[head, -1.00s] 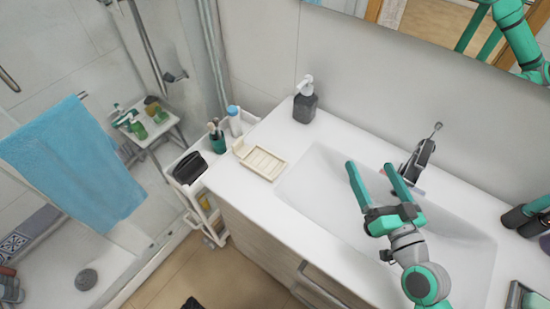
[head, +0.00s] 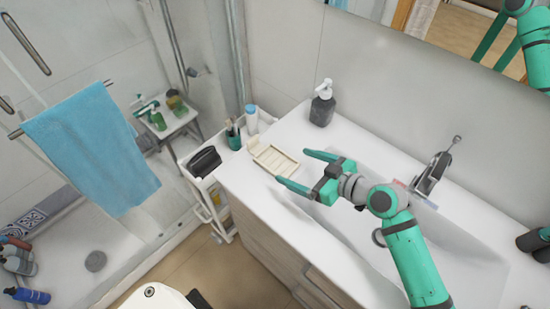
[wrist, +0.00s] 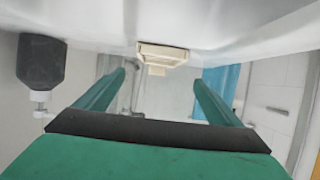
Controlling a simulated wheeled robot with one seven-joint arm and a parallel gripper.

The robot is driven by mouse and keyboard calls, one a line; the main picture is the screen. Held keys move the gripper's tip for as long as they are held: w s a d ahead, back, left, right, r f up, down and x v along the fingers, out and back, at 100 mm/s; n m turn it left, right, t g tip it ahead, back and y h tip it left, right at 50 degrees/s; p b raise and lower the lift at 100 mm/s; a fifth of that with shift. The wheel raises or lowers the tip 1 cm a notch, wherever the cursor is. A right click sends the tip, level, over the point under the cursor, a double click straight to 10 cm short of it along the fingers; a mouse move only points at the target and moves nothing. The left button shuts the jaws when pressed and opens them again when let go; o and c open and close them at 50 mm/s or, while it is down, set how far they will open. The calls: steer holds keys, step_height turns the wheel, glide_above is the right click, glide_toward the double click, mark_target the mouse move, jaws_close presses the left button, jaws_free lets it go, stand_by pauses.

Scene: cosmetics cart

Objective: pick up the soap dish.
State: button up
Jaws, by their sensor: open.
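The soap dish (head: 274,158) is a cream, slatted rectangular tray on the white counter, left of the basin, near the counter's left end. In the wrist view the soap dish (wrist: 162,55) shows at the top middle, beyond and between the fingers. My gripper (head: 292,168) is open and empty. Its green fingers point left toward the dish, with the tips just right of it. I cannot tell the exact gap or height between the tips and the dish.
A dark soap dispenser (head: 322,106) with a white pump stands behind the dish, and it also shows in the wrist view (wrist: 41,62). The faucet (head: 437,168) is at the right. A cart (head: 207,183) with a cup and bottle adjoins the counter's left end.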

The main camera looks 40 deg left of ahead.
glide_toward(264, 154)
steer(key=x, duration=0.5)
steer(key=shift+d, duration=0.1)
steer(key=c, duration=1.2)
